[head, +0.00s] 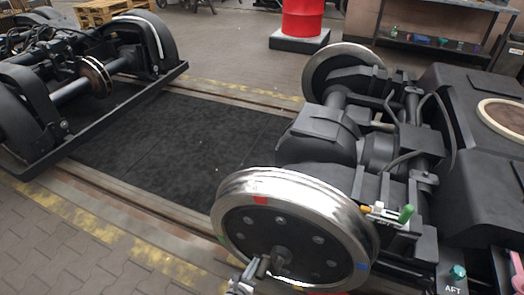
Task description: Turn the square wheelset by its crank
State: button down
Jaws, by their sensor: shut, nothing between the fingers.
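A wheelset with a bright steel rim and a dark disc stands at the lower centre, its near wheel (290,235) facing me. A red mark shows at the top of the disc, with a blue mark at right and a green one at left. A crank (263,267) sits at the hub, low on the disc. My gripper (242,281) is at the bottom edge, just left of the crank and close to it. It looks shut and empty. I cannot tell whether it touches the crank. The far wheel (342,62) shows behind the dark axle housing.
A green-handled lever (405,213) is right of the wheel rim. A dark bogie frame (475,150) fills the right side, with a label reading AFT. Another bogie (95,75) stands at left. A dark mat (165,145) between them is clear. A red drum (302,18) stands behind.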

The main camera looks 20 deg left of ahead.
aim_at(267, 266)
jog(key=shift+s+d+r+p, duration=0.1)
jog(key=shift+d+r+p, duration=0.95)
jog(key=shift+p, duration=0.4)
dwell(0.5)
jog(key=shift+s+d+r+p, duration=0.1)
jog(key=shift+d+r+p, duration=0.1)
jog(key=shift+d+p, duration=0.45)
jog(key=shift+d+r+p, duration=0.2)
jog(key=shift+d+p, duration=0.3)
jog(key=shift+d, duration=0.2)
dwell(0.9)
jog(key=shift+a+f, duration=0.1)
jog(key=shift+a, duration=0.2)
dwell(0.3)
jog(key=shift+s+a, duration=0.15)
jog(key=shift+s, duration=1.6)
jog(key=shift+s+a, duration=0.1)
jog(key=shift+s, duration=1.6)
